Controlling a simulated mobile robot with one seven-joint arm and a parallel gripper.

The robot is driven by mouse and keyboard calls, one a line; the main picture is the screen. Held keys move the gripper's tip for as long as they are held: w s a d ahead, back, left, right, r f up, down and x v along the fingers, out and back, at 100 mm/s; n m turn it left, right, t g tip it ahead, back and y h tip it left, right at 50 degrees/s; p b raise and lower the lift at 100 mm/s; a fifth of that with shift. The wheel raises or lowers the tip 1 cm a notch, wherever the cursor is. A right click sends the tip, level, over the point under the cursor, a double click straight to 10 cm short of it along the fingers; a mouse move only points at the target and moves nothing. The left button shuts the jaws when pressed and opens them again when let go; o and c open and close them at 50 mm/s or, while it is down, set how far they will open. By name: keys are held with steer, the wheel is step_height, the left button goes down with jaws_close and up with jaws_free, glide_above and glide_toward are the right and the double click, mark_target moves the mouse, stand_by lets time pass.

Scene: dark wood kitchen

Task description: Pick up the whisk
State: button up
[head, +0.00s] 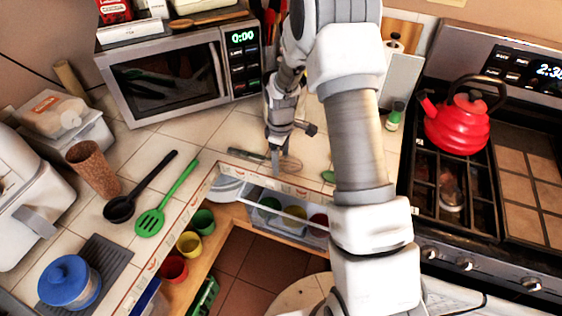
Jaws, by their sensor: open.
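The whisk lies on the tiled counter near its inner corner edge. Its handle (243,153) points left and its pale wire end (291,166) lies to the right. My gripper (277,163) points down at the whisk, between the handle end and the wire end in the picture. Its jaws are open and nothing is seen held in them. The fingers hide part of the middle of the whisk. I cannot tell whether the fingers touch it or are just above it.
A microwave (165,75) stands behind on the left. A black ladle (120,208) and a green slotted spatula (150,221) lie left. A red kettle (457,121) stands on the stove at right. Open shelves with coloured cups (189,243) are below the counter edge.

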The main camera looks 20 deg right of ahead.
jaws_close()
steer(key=shift+r, duration=0.1)
stand_by(0.3)
